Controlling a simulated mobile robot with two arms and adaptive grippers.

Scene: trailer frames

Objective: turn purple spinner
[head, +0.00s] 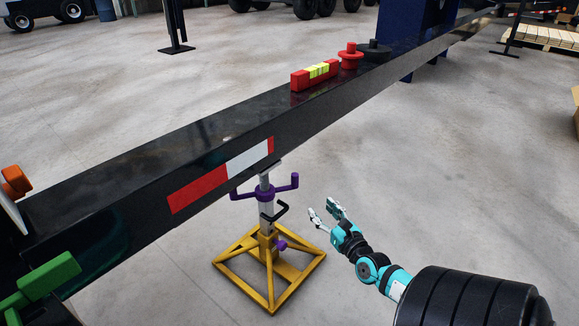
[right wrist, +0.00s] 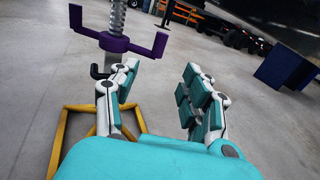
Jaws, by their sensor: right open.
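The purple spinner (head: 264,192) is a collar with upturned arms around the grey screw of a yellow jack stand (head: 268,268). The stand is upright on the floor under a black beam. My right gripper (head: 322,212) is open and empty, to the right of the spinner and a little lower, apart from it in the head view. In the right wrist view the spinner (right wrist: 118,42) is ahead and to the left, beyond the open fingers (right wrist: 160,88). A black crank handle and a small purple knob (head: 282,245) sit lower on the stand. My left gripper is not in view.
The black beam (head: 130,165) with a red and white strip crosses above the stand. On it sit a red level (head: 315,74) with a yellow middle, a red knob (head: 350,56) and a black knob (head: 374,50). A green part (head: 48,277) is at lower left. Floor right of the stand is clear.

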